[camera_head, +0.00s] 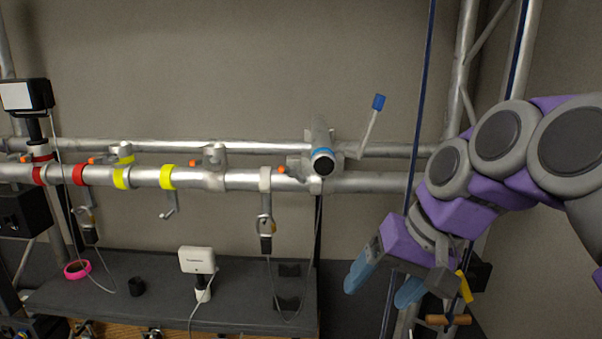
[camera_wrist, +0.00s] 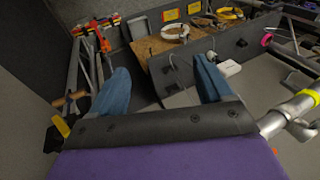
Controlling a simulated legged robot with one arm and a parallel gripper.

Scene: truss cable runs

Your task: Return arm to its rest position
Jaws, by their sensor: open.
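My gripper (camera_head: 383,283) hangs at the lower right in the head view, at the end of my purple and grey arm. Its two blue fingers are apart and nothing is between them. In the wrist view my gripper (camera_wrist: 164,90) shows both blue fingers spread, with the dark shelf and the floor beyond. The arm is bent, with the gripper pointing down and to the left. It is in front of the right-hand truss upright and right of the dark shelf (camera_head: 150,300). No contact with the truss can be made out.
A horizontal truss pipe (camera_head: 235,181) with coloured bands and clamps crosses the left and middle. A crank handle with a blue knob (camera_head: 378,102) sticks up near its right end. A white box (camera_head: 197,260) stands on the shelf. A dark blue cable (camera_head: 424,90) runs beside my arm.

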